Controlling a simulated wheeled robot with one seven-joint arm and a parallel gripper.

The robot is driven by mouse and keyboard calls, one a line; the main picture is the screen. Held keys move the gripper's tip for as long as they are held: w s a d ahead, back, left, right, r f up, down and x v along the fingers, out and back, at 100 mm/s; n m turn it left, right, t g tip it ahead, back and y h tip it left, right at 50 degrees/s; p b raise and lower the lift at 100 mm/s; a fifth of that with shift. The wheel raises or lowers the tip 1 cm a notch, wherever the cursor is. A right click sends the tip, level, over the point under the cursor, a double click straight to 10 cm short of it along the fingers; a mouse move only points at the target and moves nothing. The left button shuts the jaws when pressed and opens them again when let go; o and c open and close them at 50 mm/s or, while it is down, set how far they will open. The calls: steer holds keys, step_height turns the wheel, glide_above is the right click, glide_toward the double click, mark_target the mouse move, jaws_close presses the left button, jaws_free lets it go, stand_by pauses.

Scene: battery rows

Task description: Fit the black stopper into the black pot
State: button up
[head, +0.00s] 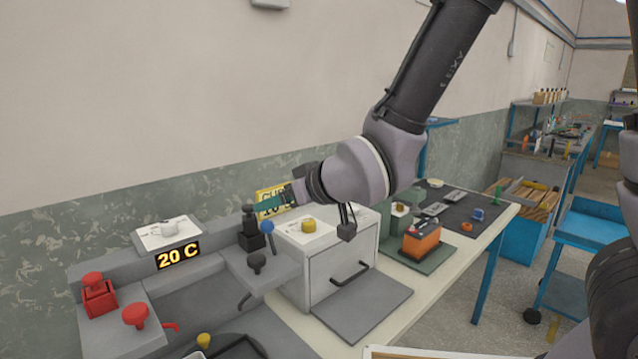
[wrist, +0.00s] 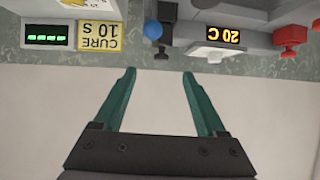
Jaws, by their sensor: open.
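In the head view, a black pot (head: 252,241) with a square base stands on the grey bench unit, with a narrow dark upright part on top.
A blue ball-topped knob (head: 267,228) stands close to the black pot. A white cabinet (head: 330,270) stands below my arm. The wall is close behind.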

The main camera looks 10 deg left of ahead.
steer(key=w+d+r+m+t+h, duration=0.1)
steer(key=w+d+r+m+h, duration=0.3)
steer(key=d, duration=0.8)
steer(key=w+d+r+m+t+h, duration=0.1)
steer(key=w+d+r+m, duration=0.45)
steer(key=d, duration=0.65)
steer(key=s+d+r+m+h, duration=0.1)
steer(key=s+d+r+m, duration=0.1)
steer(key=s+d, duration=0.3)
steer(key=s+d+r+m+g+h, duration=0.1)
steer(key=s+d+r+m+h, duration=0.1)
steer(key=d, duration=1)
step_height(320, 180, up, 2)
steer(key=s+m, duration=0.1)
steer(key=s, duration=0.1)
steer(key=shift+s+d+g, duration=0.25)
steer(key=shift+s+g, duration=0.05)
steer(key=shift+s, duration=0.05)
